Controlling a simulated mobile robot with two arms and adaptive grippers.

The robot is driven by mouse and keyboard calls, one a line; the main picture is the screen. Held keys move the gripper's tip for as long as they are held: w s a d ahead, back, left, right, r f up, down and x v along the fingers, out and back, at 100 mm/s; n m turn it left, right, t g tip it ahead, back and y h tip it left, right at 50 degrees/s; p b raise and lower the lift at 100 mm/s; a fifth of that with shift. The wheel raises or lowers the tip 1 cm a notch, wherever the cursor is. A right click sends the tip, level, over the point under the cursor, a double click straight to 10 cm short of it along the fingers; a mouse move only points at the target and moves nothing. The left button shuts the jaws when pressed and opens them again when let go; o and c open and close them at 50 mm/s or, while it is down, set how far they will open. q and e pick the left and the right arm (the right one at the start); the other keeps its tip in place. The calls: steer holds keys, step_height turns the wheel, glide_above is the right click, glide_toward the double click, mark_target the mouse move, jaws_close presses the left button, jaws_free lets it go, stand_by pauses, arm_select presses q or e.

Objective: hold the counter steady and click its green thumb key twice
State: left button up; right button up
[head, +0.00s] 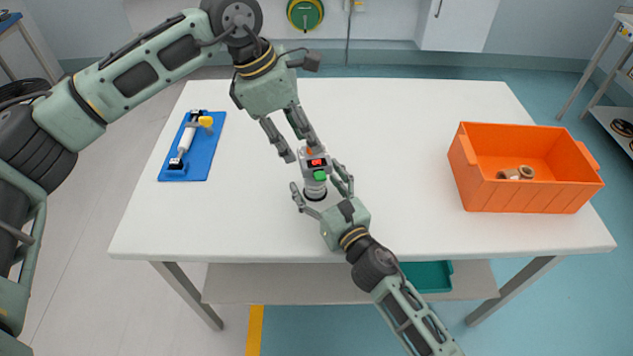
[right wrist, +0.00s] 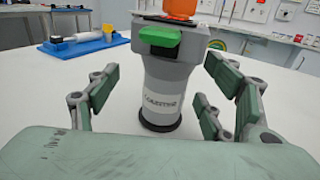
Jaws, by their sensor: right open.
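The counter (head: 314,188) stands upright on the white table, grey with a dark base, a red display and an orange part on top. It also shows in the right wrist view (right wrist: 163,82). Its green thumb key (head: 319,175) sticks out towards my right gripper and shows in the right wrist view (right wrist: 160,37). My right gripper (head: 319,181) is open, its fingers on either side of the counter with gaps in the right wrist view. My left gripper (head: 303,152) is open, reaching down from behind, fingertips close to the counter's top; contact is unclear.
A blue board (head: 197,163) with a white and yellow device lies at the left of the table (head: 400,150). An orange crate (head: 520,195) with several brownish parts stands at the right. The table between counter and crate is clear. A teal tray (head: 428,277) sits on the lower shelf.

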steer(key=c, duration=1.5)
arm_select(q)
jaws_close()
stand_by(0.6)
